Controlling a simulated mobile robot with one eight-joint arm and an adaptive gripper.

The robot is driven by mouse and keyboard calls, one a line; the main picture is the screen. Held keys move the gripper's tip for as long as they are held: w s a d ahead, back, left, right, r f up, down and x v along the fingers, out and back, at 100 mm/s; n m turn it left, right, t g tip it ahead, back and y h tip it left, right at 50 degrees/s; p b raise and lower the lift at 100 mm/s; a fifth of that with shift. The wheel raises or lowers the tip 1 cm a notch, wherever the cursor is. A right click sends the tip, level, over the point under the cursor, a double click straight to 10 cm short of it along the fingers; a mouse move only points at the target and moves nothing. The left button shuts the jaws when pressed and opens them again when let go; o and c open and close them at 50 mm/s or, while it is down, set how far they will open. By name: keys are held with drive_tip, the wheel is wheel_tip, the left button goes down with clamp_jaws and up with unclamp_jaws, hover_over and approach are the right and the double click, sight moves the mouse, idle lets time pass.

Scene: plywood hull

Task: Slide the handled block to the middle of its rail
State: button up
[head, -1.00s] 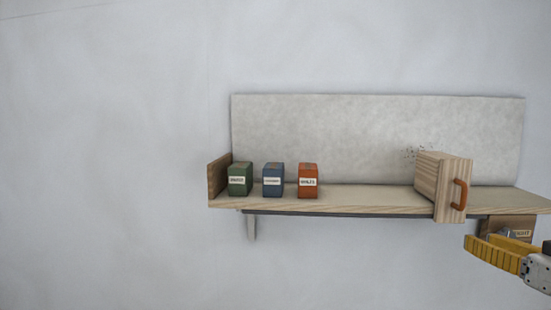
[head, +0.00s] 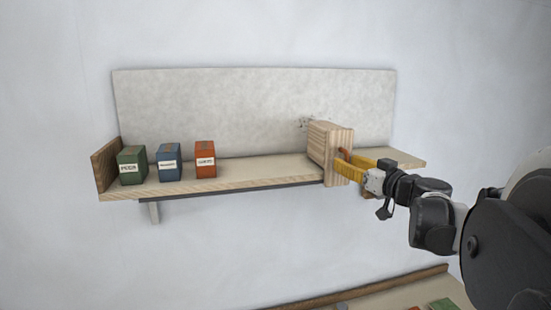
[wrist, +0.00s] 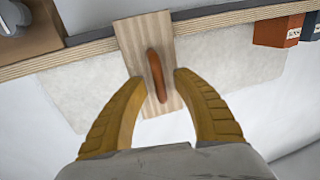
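The handled block (head: 332,147) is light striped wood and sits toward the right part of the shelf, its front face hanging over the shelf's front edge. Its orange-brown handle (wrist: 156,76) stands out from the front face in the wrist view. My gripper (wrist: 161,76) is open, with one yellow finger on each side of the handle and a gap on both sides. In the head view my gripper (head: 352,166) is right at the block's front and partly hides the handle. The rail (head: 250,192) shows as a dark strip under the shelf's front edge.
Green (head: 132,165), blue (head: 169,162) and orange (head: 205,159) labelled boxes stand on the left part of the shelf (head: 260,172), beside a brown end board (head: 106,165). The shelf between the orange box and the block is clear. A lower shelf (head: 390,293) holds items at bottom right.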

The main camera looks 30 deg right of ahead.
drive_tip(key=shift+w, duration=0.1)
clamp_jaws()
drive_tip(key=shift+a, duration=0.1)
drive_tip(key=w+a, duration=0.2)
drive_tip(key=a, duration=0.7)
drive_tip(key=w+a, duration=0.2)
drive_tip(key=a, duration=0.8)
drive_tip(key=shift+w+a, duration=0.15)
drive_tip(key=shift+w, duration=0.15)
unclamp_jaws()
